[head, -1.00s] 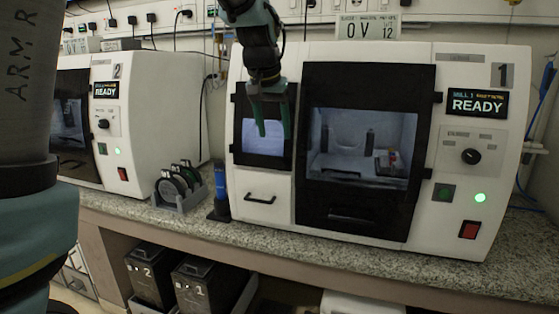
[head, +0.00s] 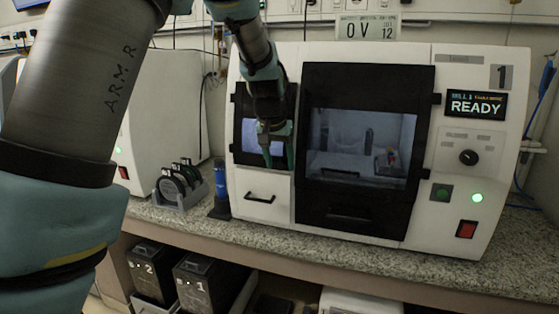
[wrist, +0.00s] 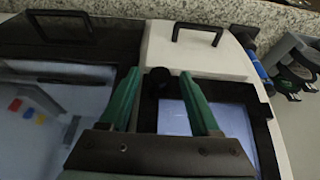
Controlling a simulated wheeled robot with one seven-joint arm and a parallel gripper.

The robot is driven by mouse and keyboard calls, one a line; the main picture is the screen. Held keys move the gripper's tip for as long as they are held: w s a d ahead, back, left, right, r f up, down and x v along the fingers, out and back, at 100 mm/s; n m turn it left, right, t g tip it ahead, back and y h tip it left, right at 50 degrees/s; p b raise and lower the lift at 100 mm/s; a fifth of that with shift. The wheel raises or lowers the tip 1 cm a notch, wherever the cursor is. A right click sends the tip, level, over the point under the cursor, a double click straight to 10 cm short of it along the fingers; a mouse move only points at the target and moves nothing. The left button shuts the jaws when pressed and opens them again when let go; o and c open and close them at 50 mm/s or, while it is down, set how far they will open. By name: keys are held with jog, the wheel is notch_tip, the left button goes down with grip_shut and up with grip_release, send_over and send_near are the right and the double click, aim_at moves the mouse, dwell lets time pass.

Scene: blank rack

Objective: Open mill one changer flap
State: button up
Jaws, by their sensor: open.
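Mill one (head: 440,225) carries the number 1 and a screen reading READY. Its changer flap (head: 247,158) is the small black-framed window on the left of its front and looks shut. In the wrist view the flap (wrist: 235,110) appears turned around, with a pale glowing pane. A round black knob (wrist: 157,84) sits at the flap's edge. My gripper (head: 279,165) is open in front of the flap's lower right part and hides some of it. In the wrist view my gripper (wrist: 160,82) has its fingers on either side of the knob; contact cannot be told.
Mill one's large black door (head: 425,130) is shut, right of the flap. A white drawer front with a black handle (head: 260,199) lies below the flap.

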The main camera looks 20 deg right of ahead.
grip_shut()
dwell(0.4)
dwell(0.9)
